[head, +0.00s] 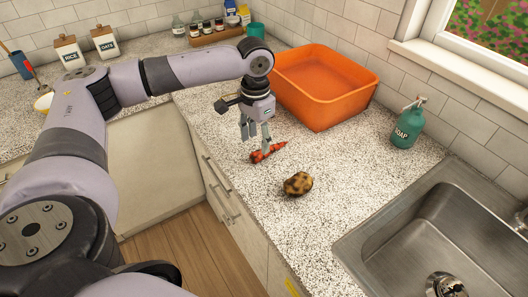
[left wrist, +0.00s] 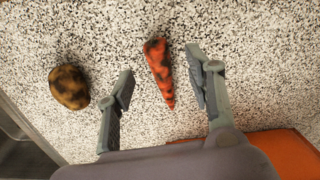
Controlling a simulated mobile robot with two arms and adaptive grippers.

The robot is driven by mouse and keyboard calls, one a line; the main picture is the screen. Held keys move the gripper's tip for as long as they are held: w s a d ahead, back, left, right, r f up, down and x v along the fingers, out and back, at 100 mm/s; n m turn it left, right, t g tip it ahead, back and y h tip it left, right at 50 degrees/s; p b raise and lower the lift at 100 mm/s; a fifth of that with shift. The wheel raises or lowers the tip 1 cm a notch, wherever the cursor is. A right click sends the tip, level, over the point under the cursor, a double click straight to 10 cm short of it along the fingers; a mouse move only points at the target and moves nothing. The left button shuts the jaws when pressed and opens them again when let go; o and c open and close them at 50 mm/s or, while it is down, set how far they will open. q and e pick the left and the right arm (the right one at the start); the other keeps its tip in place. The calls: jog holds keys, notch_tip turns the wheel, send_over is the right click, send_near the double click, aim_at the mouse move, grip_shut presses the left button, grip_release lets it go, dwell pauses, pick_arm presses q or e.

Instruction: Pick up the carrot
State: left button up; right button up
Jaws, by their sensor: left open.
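The orange carrot (head: 268,152) with dark spots lies on the speckled counter near its front edge. In the left wrist view the carrot (left wrist: 159,72) lies between the two fingers, nearer the right-hand one, with its pointed end toward the gripper base. My left gripper (head: 256,142) is open above the carrot, fingers pointing down, with nothing held; it also shows in the left wrist view (left wrist: 160,78). Whether a finger touches the carrot I cannot tell. My right gripper is in neither view.
A brown spotted potato (head: 298,184) lies close by, toward the sink (head: 440,230). An orange tub (head: 325,88) stands behind the gripper. A green soap bottle (head: 406,125) stands by the wall. The counter between potato and soap bottle is clear.

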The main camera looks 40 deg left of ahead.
aim_at(258, 152)
pick_arm(q)
notch_tip(258, 152, down, 5)
jog(key=shift+d+f+p, duration=0.1)
jog(key=shift+d+p, duration=0.05)
jog(key=shift+p, duration=0.35)
grip_shut()
dwell(0.4)
